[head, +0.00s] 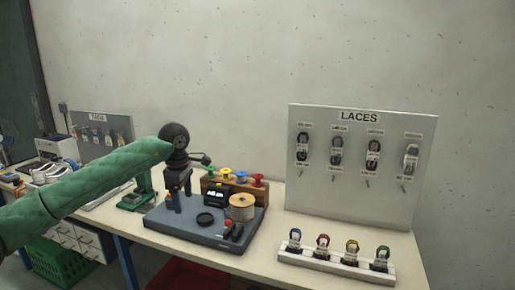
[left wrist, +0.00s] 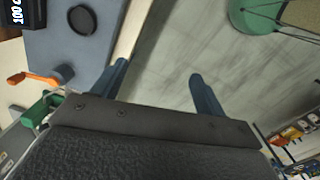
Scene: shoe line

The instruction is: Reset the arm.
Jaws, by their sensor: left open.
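My left arm comes in from the left in the head view in a green padded sleeve with a black wrist. My left gripper (head: 179,195) points down, in front of or over the left side of a blue-grey work mat (head: 214,236); I cannot tell its exact height. In the left wrist view my left gripper (left wrist: 160,82) has its two blue fingers wide apart with nothing between them. Past the fingers are the table edge and the grey floor. My right gripper is in neither view.
The mat holds a twine spool (head: 242,208), a black disc (head: 205,219) and a dark box (head: 215,195). Behind is a rack with coloured spools (head: 241,177). Right are a LACES board (head: 359,190) and a lace holder (head: 335,264). A green press (head: 134,199) stands left.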

